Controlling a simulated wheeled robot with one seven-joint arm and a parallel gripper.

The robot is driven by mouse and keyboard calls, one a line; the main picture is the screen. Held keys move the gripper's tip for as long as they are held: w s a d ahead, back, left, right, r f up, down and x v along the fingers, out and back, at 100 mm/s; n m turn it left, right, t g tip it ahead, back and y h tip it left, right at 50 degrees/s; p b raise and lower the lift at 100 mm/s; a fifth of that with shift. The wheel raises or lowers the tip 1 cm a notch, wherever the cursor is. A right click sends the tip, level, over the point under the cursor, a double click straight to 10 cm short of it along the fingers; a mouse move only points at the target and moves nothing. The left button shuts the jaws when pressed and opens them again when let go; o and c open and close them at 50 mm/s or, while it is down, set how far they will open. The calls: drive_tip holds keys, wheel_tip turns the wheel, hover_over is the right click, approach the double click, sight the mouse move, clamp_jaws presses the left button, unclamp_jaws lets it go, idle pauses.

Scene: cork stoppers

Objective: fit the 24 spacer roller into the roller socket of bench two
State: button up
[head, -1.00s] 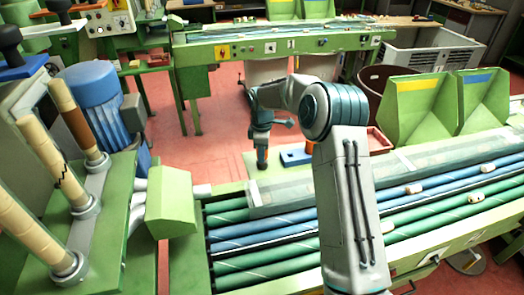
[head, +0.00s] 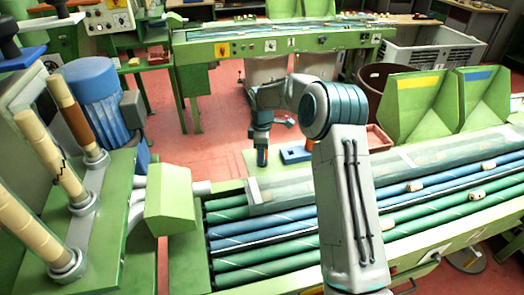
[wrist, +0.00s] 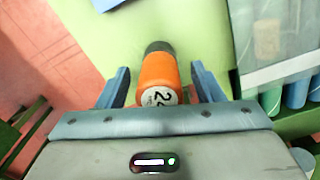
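The 24 spacer roller (wrist: 158,72) is an orange cylinder with a dark far end and a pale near end face marked 24. It shows in the wrist view on a light green surface. My gripper (wrist: 161,82) is open around it, one finger on each side with a gap between finger and roller. In the head view my gripper (head: 262,155) points down over the far side of the roller bench (head: 192,245). I cannot pick out the roller socket.
A blue block (head: 297,154) and a red tray (head: 378,139) lie near my gripper. Green and blue bench rollers (head: 240,241) carry small corks (head: 477,195). Two green hoppers (head: 422,108) stand at right. Upright cork-covered posts (head: 75,115) and a blue motor (head: 95,100) stand at left.

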wheel_tip(320, 180, up, 14)
drive_tip(key=b, duration=0.1)
idle(0.5)
drive_tip(key=shift+f, duration=0.1)
